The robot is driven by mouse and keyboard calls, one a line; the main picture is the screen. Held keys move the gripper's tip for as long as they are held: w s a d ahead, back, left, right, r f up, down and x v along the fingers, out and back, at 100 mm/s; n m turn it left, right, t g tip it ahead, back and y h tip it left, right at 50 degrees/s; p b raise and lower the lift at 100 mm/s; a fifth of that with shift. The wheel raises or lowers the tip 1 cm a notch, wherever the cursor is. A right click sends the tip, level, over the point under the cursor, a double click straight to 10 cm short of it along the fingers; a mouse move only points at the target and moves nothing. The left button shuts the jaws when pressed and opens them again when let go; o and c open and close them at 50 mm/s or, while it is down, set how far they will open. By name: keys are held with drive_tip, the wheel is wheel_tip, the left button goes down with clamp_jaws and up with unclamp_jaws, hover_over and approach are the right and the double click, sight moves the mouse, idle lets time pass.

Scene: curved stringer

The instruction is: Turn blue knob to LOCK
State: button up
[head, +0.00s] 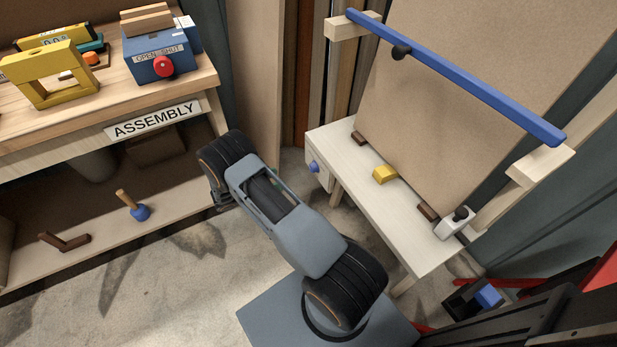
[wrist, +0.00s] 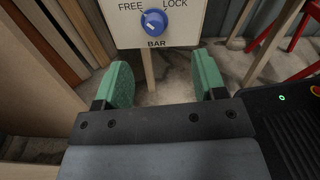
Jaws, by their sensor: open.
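The blue knob (wrist: 154,21) sits on a pale panel (wrist: 188,32) at the top of the wrist view. FREE is printed at its upper left, LOCK at its upper right and BAR below. A lighter mark shows on the knob, but I cannot tell clearly which label it points to. In the head view the knob (head: 314,168) is on the near end of the white bench. My gripper (wrist: 163,75) has green fingers spread apart with nothing between them. The knob lies ahead of the fingertips, apart from them.
The white bench (head: 354,192) holds a tall brown board (head: 450,90) under a long blue bar (head: 460,78). A yellow block (head: 384,174) lies on the bench. The assembly workbench (head: 110,122) stands at left, with concrete floor between. A red stool (wrist: 290,40) is at right.

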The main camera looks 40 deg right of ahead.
sight(310, 169)
drive_tip(key=shift+n+t+h, duration=0.5)
drive_tip(key=shift+n+t, duration=0.1)
drive_tip(key=shift+n, duration=0.2)
drive_tip(key=d+f, duration=0.1)
drive_tip(key=d, duration=0.3)
drive_tip(key=d+f+b, duration=0.1)
drive_tip(key=d, duration=0.4)
drive_tip(key=d+f, duration=0.2)
drive_tip(key=d, duration=0.2)
drive_tip(key=shift+s+d+b, duration=0.35)
drive_tip(key=shift+b, duration=0.05)
drive_tip(key=shift+c, duration=0.5)
drive_tip(key=c, duration=0.8)
